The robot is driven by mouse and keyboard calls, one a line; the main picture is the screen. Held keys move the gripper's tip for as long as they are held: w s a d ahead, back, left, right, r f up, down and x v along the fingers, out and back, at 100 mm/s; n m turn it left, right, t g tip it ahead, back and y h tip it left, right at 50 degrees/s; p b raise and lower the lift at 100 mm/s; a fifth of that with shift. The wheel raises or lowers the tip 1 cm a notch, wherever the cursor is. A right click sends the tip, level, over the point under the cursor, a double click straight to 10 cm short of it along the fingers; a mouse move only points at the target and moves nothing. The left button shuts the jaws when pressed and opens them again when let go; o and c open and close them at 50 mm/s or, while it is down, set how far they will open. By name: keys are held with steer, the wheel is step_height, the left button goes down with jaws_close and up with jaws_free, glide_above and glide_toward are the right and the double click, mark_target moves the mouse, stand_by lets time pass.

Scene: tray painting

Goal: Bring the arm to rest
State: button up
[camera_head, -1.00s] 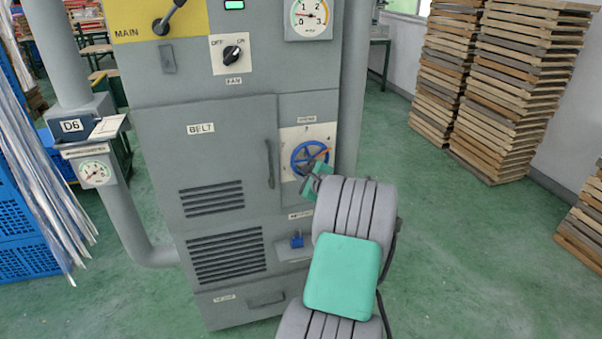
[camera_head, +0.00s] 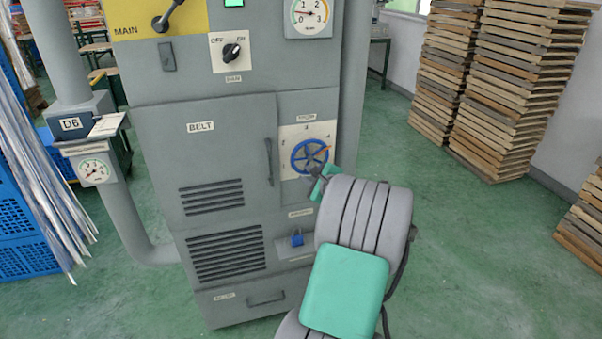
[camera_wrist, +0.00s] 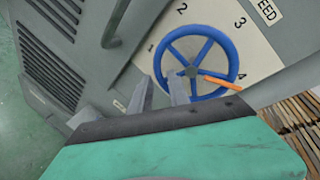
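My arm (camera_head: 365,220) reaches up in front of the grey machine, bent, with its green pad facing the head camera. My gripper (camera_wrist: 160,84) is open and empty in the wrist view, its two grey fingers apart. The fingers point toward the blue handwheel (camera_wrist: 195,62) and overlap its lower left in that view. The wheel's orange pointer is near the 4.
A pipe with a gauge (camera_head: 94,171) stands left. Stacked wooden boards (camera_head: 510,90) stand at back right. The green floor at right is open.

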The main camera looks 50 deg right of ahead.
steer(key=v, duration=0.2)
steer(key=shift+s+a, duration=0.1)
steer(key=shift+s, duration=0.15)
